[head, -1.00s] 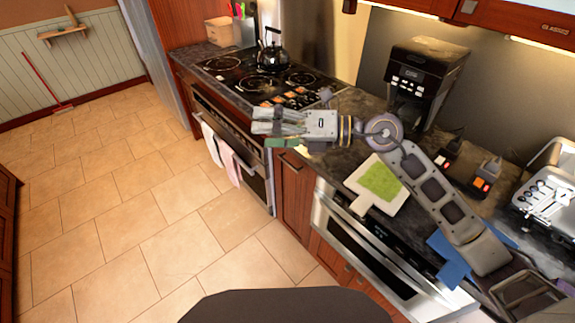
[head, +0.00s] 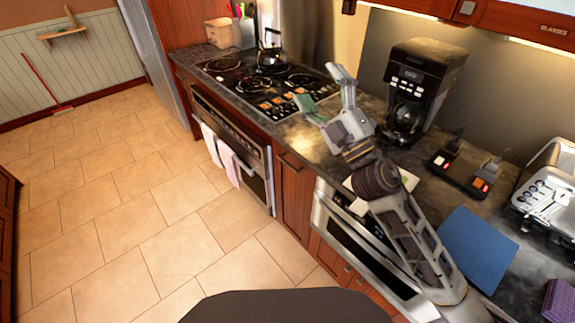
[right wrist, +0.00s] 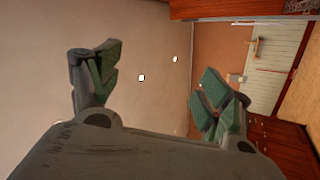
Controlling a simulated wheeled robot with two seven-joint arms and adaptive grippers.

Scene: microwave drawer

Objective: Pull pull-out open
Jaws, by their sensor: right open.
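A narrow wooden cabinet front with a dark handle (head: 293,195) is closed beside the oven. It may be the pull-out; I cannot tell for certain. Right of it is a steel microwave drawer (head: 350,243), shut, partly covered by my right arm. My right gripper (head: 319,86) is open and empty above the counter, past the stove's right edge, fingers pointing up and away. It is apart from both fronts. The right wrist view shows its spread green-padded fingers (right wrist: 152,85) with nothing between them. My left gripper is not in view.
A coffee maker (head: 425,90) stands close right of my gripper. A stove with a kettle (head: 272,58) is to the left. A white-edged board (head: 409,179) lies under my arm, and a blue mat (head: 477,248) lies right. The tiled floor (head: 150,215) is clear.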

